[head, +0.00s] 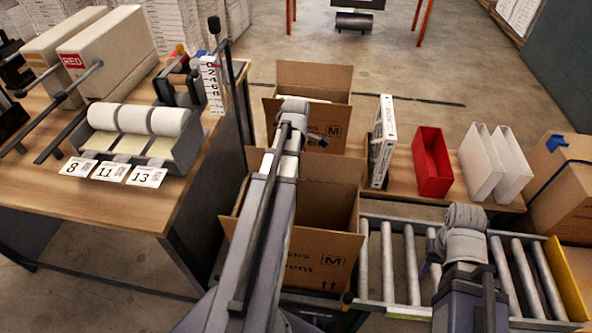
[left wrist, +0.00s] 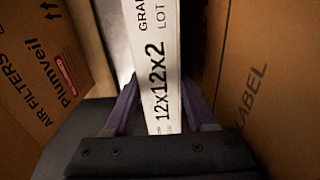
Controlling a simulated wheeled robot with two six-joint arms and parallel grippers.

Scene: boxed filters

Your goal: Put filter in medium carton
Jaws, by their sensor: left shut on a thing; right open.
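Two open medium cartons marked M stand in line: a far carton (head: 340,118) and a near carton (head: 335,245). My left arm reaches over the near carton to the far one, and its gripper (head: 300,138) is mostly hidden under the wrist. In the left wrist view my left gripper (left wrist: 163,110) is shut on a white filter (left wrist: 158,70) printed 12x12x2. Cardboard with print lies on both sides of it there; the filter's lower end is hidden. My right gripper (head: 432,268) is open above the roller conveyor, mostly hidden by its wrist.
A white printed box (head: 382,150), a red bin (head: 432,162) and white holders (head: 484,165) stand on the shelf behind the conveyor (head: 390,265). A wooden bench (head: 130,215) with label rolls (head: 168,120) is at left. A taped carton (head: 562,185) stands at right.

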